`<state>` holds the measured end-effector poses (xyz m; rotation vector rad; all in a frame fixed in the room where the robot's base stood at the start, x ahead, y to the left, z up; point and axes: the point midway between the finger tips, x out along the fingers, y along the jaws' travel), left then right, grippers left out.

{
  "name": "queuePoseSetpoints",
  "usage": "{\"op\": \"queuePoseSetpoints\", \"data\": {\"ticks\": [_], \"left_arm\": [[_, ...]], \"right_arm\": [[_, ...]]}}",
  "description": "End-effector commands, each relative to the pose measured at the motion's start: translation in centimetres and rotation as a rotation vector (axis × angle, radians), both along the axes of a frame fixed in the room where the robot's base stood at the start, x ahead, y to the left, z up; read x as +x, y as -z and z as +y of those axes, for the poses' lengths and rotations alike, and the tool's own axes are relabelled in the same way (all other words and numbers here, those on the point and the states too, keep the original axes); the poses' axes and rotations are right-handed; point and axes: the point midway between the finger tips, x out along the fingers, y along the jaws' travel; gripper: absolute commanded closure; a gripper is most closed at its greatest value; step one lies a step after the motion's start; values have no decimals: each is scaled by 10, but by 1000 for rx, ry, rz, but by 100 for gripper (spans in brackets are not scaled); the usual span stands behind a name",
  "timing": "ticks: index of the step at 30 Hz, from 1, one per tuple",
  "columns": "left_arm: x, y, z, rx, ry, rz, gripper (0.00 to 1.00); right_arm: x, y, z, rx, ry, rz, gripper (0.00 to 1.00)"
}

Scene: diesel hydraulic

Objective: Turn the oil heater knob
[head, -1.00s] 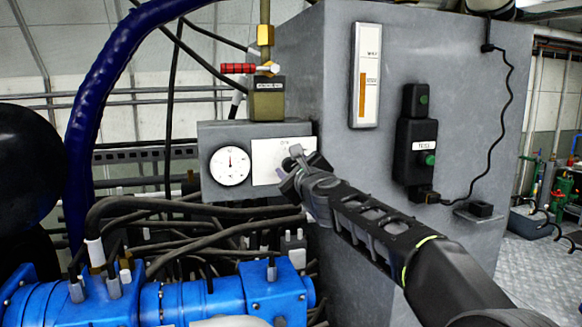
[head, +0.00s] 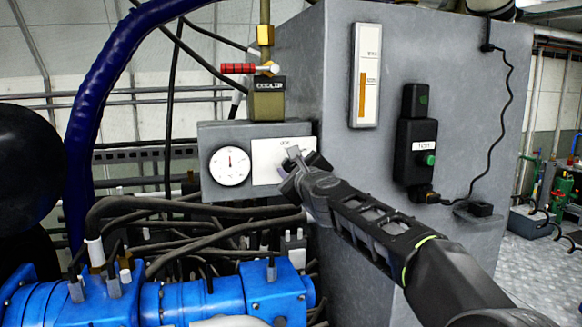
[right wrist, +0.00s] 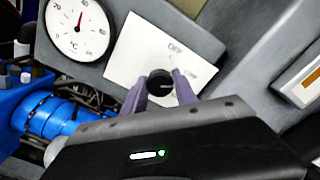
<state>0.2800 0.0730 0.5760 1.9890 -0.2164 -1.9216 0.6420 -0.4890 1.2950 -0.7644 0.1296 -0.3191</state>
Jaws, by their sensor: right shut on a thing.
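The oil heater knob (right wrist: 160,83) is a small black round knob on a white label plate (right wrist: 140,55) with the word OFF. The plate also shows in the head view (head: 267,172), on a grey box beside a round gauge. My right gripper (right wrist: 160,88) is shut on the knob, with one purple-grey finger on each side of it. In the head view my right gripper (head: 292,168) reaches the plate from the lower right and hides the knob. My left gripper is not in view.
A white dial gauge (head: 230,166) sits left of the plate. A red-handled valve (head: 240,68) is above. Black hoses and blue machinery (head: 220,300) fill the space below. A grey cabinet (head: 345,175) with a switch box (head: 417,150) stands to the right.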

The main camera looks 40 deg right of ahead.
Motion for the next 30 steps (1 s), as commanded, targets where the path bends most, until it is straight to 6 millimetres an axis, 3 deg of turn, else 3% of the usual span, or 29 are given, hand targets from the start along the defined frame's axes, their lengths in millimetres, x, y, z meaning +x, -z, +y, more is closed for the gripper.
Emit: {"op": "queuePoseSetpoints", "data": {"ticks": [11, 30], "left_arm": [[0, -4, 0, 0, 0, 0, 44], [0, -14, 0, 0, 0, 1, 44]], "right_arm": [[0, 0, 1, -229, -2, 81, 100], [0, 0, 0, -778, -1, 273, 100]]}}
